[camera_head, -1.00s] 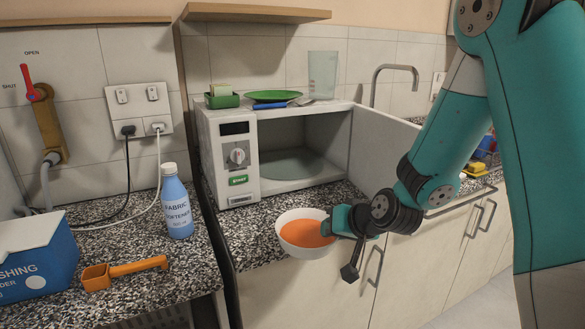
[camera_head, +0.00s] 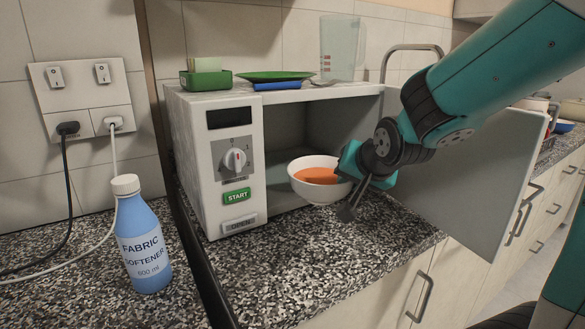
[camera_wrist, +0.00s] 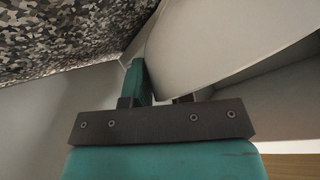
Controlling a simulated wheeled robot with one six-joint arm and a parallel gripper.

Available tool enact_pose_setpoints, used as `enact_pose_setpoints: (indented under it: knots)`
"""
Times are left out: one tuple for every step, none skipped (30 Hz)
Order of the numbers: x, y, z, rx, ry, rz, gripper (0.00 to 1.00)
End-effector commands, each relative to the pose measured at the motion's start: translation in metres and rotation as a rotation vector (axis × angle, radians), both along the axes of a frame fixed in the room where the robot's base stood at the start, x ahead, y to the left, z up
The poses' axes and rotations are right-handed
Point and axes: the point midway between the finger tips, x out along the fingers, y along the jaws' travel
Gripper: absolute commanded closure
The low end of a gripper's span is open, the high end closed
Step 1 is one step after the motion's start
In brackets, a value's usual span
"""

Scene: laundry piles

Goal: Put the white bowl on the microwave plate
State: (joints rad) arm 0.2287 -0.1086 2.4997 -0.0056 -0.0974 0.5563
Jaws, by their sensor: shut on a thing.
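The white bowl (camera_head: 313,192) holds orange contents and is raised above the counter, at the open front of the microwave (camera_head: 240,152). It looks roughly level. My gripper (camera_head: 350,166) is shut on the bowl's right rim. In the wrist view, the bowl's pale outer side (camera_wrist: 215,40) fills the upper right, by the gripper fingers. The microwave door (camera_head: 478,180) stands open to the right. The microwave plate cannot be clearly made out now, behind the bowl and in shadow.
A green dish (camera_head: 206,80), a green plate (camera_head: 275,76) and a clear jug (camera_head: 342,48) stand on top of the microwave. A blue fabric softener bottle (camera_head: 143,235) stands at the left. The speckled counter (camera_head: 300,255) before the microwave is clear.

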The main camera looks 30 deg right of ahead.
Motion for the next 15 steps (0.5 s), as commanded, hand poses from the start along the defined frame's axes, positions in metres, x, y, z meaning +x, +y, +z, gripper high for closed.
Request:
enact_pose_setpoints:
  knots:
    - [0.006,-0.003,0.002,0.0,-0.002,-0.006,1.0]
    - [0.011,-0.004,0.002,0.001,-0.001,-0.006,1.0]
    - [0.019,-0.006,0.002,0.001,-0.001,-0.008,1.0]
    - [0.025,-0.008,0.001,0.001,0.0,-0.008,1.0]
    - [0.033,-0.01,0.002,0.001,0.0,-0.008,1.0]
    - [0.044,-0.013,0.002,0.001,0.0,-0.009,1.0]
    - [0.052,-0.015,0.002,0.001,0.0,-0.009,1.0]
    - [0.06,-0.017,0.002,0.001,-0.001,-0.009,1.0]
    - [0.07,-0.019,0.002,0.0,-0.001,-0.009,1.0]
    - [0.078,-0.021,0.002,0.001,0.0,-0.008,1.0]
    - [0.086,-0.023,0.002,0.0,-0.001,-0.009,1.0]
    - [0.096,-0.025,0.002,0.0,-0.001,-0.009,1.0]
    - [0.103,-0.027,0.002,0.001,-0.001,-0.008,1.0]
    - [0.109,-0.028,0.002,0.001,-0.001,-0.008,1.0]
    - [0.117,-0.029,0.002,0.0,-0.002,-0.007,1.0]
